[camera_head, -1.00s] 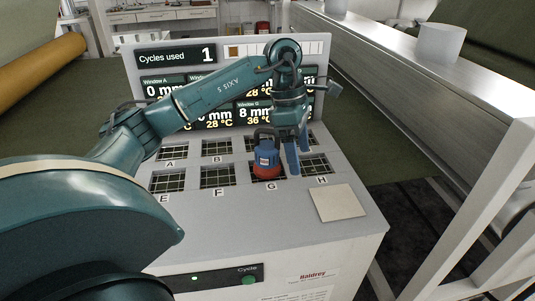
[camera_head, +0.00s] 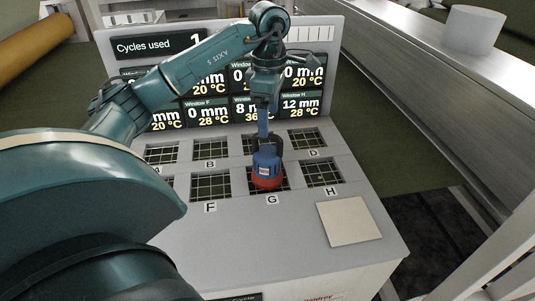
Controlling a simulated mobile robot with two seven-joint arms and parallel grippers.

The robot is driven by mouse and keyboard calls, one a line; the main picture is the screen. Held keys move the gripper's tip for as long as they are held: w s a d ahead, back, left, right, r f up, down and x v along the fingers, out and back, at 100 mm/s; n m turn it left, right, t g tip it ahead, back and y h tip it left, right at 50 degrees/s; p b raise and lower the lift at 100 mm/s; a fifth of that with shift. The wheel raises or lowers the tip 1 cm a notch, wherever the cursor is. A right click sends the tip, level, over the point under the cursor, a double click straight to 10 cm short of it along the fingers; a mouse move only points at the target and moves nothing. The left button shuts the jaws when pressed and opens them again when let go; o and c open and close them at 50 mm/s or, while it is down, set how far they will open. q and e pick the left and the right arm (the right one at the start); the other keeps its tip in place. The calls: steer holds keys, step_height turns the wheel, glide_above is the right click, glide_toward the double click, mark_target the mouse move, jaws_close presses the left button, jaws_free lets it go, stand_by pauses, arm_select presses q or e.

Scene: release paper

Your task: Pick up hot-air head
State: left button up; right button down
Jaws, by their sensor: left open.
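The hot-air head (camera_head: 266,168) is a blue body with a red base and a dark handle on top. It stands upright on window G of the grey machine top (camera_head: 250,225). My left gripper (camera_head: 263,132) comes down from above, just behind the hot-air head's top in the picture. Its blue fingers point down and are partly hidden by the head and handle. The jaws are open; I cannot tell whether they are around the handle or touching it. My right gripper is not in view.
Gridded windows, such as F (camera_head: 211,187) and H (camera_head: 322,173), surround the head. A display panel (camera_head: 215,100) rises behind them. A pale square plate (camera_head: 348,221) lies at the front right. A metal beam (camera_head: 430,110) runs along the right.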

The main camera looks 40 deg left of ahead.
mark_target(267, 152)
arm_select(q)
steer(key=f, duration=0.2)
steer(key=f+p, duration=0.1)
steer(key=f, duration=0.5)
steer(key=shift+s+p, duration=0.25)
steer(key=shift+p, duration=0.05)
steer(key=shift+c, duration=0.5)
steer(key=shift+f, duration=0.1)
steer(key=c, duration=1.5)
jaws_close()
steer(key=shift+s+d+f, duration=0.1)
steer(key=shift+s, duration=0.05)
